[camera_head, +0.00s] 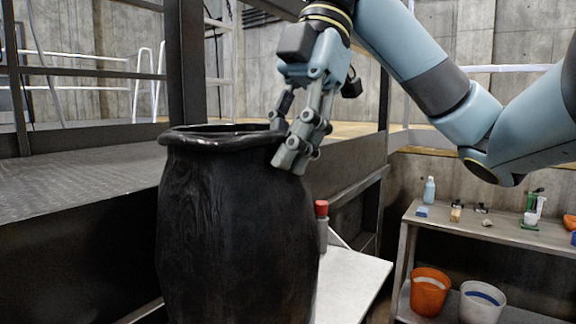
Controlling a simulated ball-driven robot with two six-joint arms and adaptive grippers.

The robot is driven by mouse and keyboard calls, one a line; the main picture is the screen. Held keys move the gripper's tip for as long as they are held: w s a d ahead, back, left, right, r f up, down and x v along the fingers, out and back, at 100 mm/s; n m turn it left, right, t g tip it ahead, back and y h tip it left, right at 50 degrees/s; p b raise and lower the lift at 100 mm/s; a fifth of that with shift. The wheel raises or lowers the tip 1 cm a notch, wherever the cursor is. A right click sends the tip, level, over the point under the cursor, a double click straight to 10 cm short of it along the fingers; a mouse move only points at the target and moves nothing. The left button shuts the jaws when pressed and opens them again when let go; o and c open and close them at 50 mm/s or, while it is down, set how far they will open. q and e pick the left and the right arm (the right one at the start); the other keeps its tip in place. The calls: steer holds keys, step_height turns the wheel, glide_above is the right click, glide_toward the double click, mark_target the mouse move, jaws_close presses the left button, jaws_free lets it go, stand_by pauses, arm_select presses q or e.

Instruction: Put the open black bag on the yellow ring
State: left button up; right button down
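The open black bag (235,225) hangs upright in the middle of the camera_head view, with its mouth open at the top. My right gripper (288,135) comes down from above onto the right side of the bag's rim (215,133). One finger is at the inner side of the rim and the other is outside it, so the fingers straddle the rim and look closed on it. The yellow ring cannot be made out in this view. My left gripper is not in view.
A grey metal platform (75,185) with posts and railings stands at the left and behind the bag. A white surface (350,285) with a red-capped item (321,209) is right of the bag. A shelf (490,232) holds bottles, with an orange bucket (430,292) and white bucket (482,303) below.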

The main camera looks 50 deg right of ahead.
mark_target(290, 174)
step_height(290, 174, down, 4)
steer(key=shift+s+d+r+b, duration=0.1)
steer(key=shift+b, duration=0.45)
steer(key=c, duration=1.5)
jaws_free()
